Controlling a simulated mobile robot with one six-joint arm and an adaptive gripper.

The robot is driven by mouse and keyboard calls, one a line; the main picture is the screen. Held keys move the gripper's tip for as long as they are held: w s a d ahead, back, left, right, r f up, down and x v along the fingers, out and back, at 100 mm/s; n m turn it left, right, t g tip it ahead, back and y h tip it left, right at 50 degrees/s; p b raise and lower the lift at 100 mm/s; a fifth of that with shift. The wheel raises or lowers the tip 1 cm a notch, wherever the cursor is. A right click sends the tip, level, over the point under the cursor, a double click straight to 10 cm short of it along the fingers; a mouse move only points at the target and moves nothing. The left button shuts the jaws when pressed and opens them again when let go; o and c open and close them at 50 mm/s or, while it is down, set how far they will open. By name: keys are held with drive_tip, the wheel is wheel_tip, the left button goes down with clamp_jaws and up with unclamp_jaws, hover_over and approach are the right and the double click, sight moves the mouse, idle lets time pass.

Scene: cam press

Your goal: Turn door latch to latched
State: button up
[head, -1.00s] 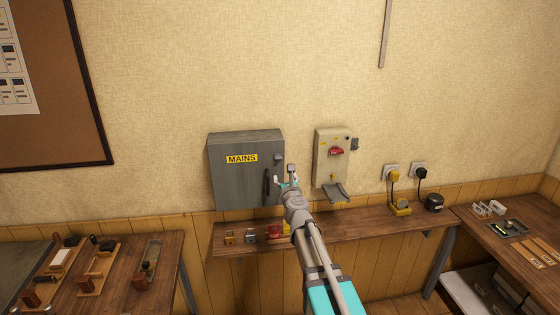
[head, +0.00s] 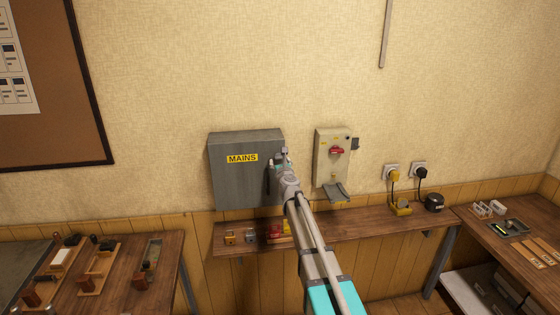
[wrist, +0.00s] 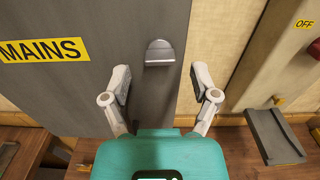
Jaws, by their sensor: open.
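The door latch (wrist: 159,53) is a small grey tab with a rounded top on the door of the grey MAINS cabinet (head: 235,185). In the wrist view it lies just beyond my gripper (wrist: 161,78), between the lines of the two fingers. My gripper is open and empty, with a finger on each side and no visible contact with the latch. In the head view my gripper (head: 281,158) is at the cabinet's right side and largely covers the latch. I cannot tell the latch's exact turn position.
A switch box with a red knob (head: 337,150) hangs to the right, with a grey flap (head: 335,191) below. A wooden shelf (head: 365,217) runs underneath.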

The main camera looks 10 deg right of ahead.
drive_tip(key=shift+w, duration=0.85)
drive_tip(key=shift+c, duration=0.2)
clamp_jaws()
